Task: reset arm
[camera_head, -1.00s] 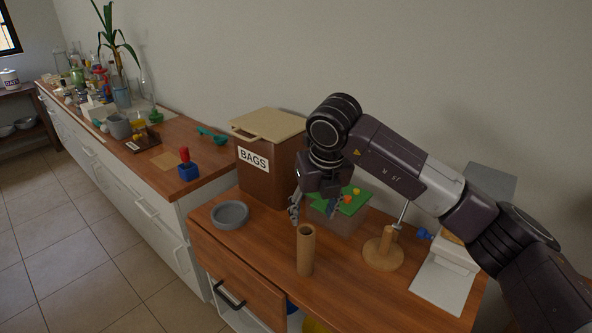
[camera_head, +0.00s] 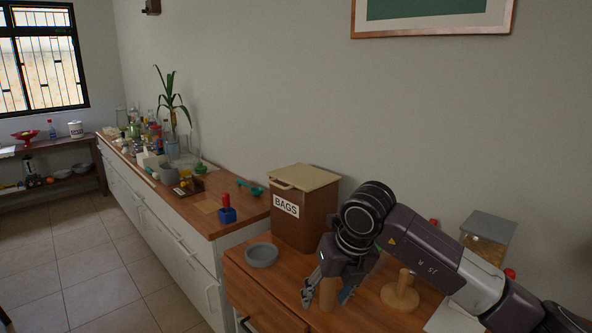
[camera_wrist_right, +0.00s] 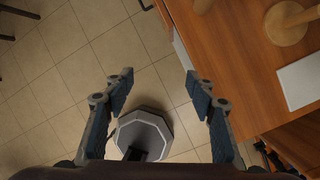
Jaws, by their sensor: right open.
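My right gripper (camera_head: 325,296) hangs low in front of the wooden counter in the head view, its arm reaching in from the right. It also shows in the right wrist view (camera_wrist_right: 158,88), with its fingers spread wide and nothing between them. Below the fingers there is tiled floor, and the counter lies to the right. My left gripper is out of view.
A brown BAGS box (camera_head: 303,222) and a grey bowl (camera_head: 262,256) stand on the near counter. A round wooden stand (camera_head: 400,295) is partly behind my arm. A long cluttered counter (camera_head: 190,208) runs away at left; open tiled floor (camera_head: 95,270) lies beside it.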

